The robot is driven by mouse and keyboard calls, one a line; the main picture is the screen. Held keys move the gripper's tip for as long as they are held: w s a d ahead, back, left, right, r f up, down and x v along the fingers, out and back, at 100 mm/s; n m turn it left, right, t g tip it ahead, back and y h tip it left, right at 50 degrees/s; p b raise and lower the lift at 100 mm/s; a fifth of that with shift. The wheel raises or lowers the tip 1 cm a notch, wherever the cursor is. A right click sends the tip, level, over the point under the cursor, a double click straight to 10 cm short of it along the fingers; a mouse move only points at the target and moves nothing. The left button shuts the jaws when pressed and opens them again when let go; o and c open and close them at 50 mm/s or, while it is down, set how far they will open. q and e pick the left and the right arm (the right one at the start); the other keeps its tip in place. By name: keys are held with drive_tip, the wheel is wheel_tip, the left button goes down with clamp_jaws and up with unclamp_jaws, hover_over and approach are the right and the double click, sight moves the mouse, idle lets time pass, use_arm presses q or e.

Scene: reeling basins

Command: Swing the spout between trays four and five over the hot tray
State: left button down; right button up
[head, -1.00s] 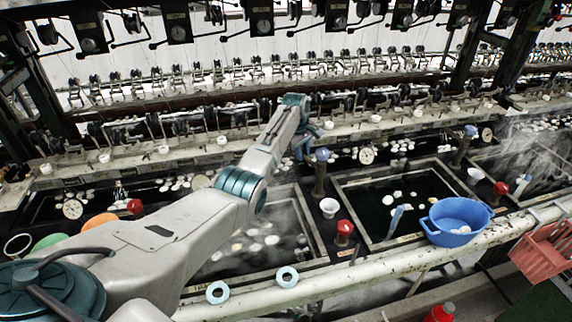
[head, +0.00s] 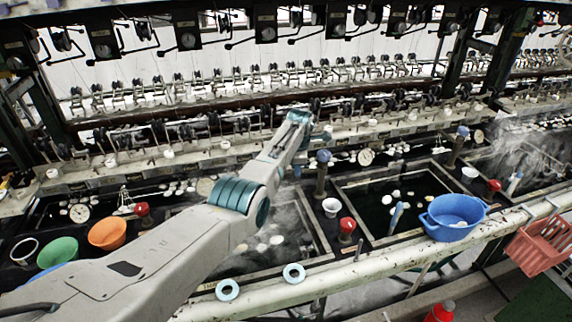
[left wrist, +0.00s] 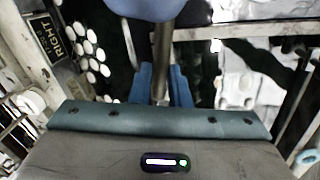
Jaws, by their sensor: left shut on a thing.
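The spout (head: 320,180) is a dark upright post with a blue knob on top, on the divider between two sunken trays. The steaming tray (head: 317,232) lies to its left, partly hidden by my left arm; the dark-water tray (head: 372,213) lies to its right. My left gripper (head: 311,150) is at the spout, its fingers partly hidden in the head view. In the left wrist view its blue fingers (left wrist: 164,88) are shut on the metal spout (left wrist: 163,50), below the blue knob (left wrist: 150,7). The spout's outlet direction is unclear. My right gripper is not in view.
A blue basin (head: 453,218) stands on the front rail, right of the dark tray. A red knob (head: 347,226) and a white cup (head: 330,207) are on the divider in front of the spout. Green (head: 58,252) and orange (head: 107,233) bowls sit at left. Reeling machinery runs behind.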

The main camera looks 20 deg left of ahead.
use_arm(q)
drive_tip(key=shift+s+d+n+p, duration=0.3)
drive_tip(key=shift+s+n, duration=0.15)
drive_tip(key=shift+n, duration=0.25)
drive_tip(key=shift+s+d+n+p, duration=0.15)
drive_tip(key=shift+s+d+n, duration=0.1)
drive_tip(key=shift+s+n, duration=0.35)
drive_tip(key=shift+w, duration=0.15)
drive_tip(key=c, duration=1.4)
unclamp_jaws()
drive_tip(key=shift+o, duration=0.2)
wheel_tip(320, 180, up, 11)
drive_tip(key=s+d+b, duration=0.1)
drive_tip(key=b, duration=0.1)
drive_tip(key=shift+s+d+f, duration=0.15)
drive_tip(key=shift+s, duration=0.25)
